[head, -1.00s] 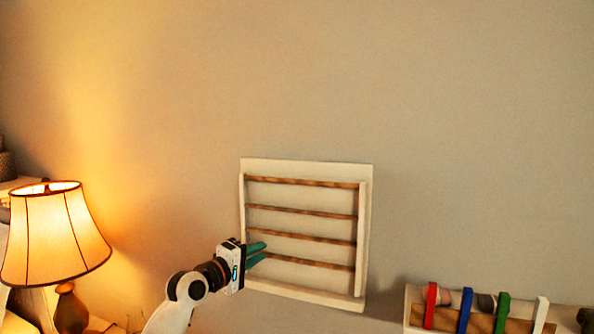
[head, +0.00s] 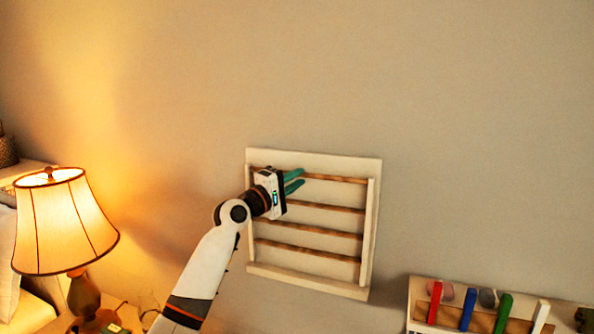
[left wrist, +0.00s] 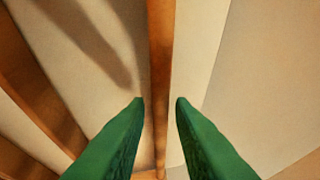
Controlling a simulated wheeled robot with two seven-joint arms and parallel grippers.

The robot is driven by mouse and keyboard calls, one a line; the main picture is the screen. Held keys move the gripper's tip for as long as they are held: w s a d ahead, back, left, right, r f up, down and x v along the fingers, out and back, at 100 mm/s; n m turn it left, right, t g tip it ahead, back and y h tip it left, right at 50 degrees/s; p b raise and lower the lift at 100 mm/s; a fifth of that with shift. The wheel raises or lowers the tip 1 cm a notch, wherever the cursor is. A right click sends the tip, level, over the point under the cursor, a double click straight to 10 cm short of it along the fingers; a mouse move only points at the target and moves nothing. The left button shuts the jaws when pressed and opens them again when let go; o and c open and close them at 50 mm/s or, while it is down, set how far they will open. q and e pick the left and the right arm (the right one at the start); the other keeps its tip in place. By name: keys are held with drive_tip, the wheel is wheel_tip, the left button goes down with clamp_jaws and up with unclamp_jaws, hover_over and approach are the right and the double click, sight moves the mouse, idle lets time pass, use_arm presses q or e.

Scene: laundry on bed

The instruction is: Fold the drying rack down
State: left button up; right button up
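The drying rack (head: 314,166) is a white frame with several wooden bars, standing flat and upright against the wall in the head view. My left gripper (head: 300,181) is at its upper left, by the top bar (head: 340,179). In the left wrist view the green fingers (left wrist: 160,102) are apart, and a wooden bar (left wrist: 161,50) runs through the gap between them. No contact with the bar shows. My right gripper is not in view.
A lit lamp (head: 62,225) stands at the left beside the bed. A white wall rack (head: 418,300) with red, blue, green and white pegs is at the lower right. The wall above the drying rack is clear.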

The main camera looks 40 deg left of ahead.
use_arm(q)
drive_tip(key=shift+w+d+r, duration=0.15)
drive_tip(key=shift+w, duration=0.25)
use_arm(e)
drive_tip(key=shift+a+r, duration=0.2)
use_arm(q)
drive_tip(key=shift+c, duration=0.2)
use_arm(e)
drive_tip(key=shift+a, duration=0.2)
use_arm(q)
clamp_jaws()
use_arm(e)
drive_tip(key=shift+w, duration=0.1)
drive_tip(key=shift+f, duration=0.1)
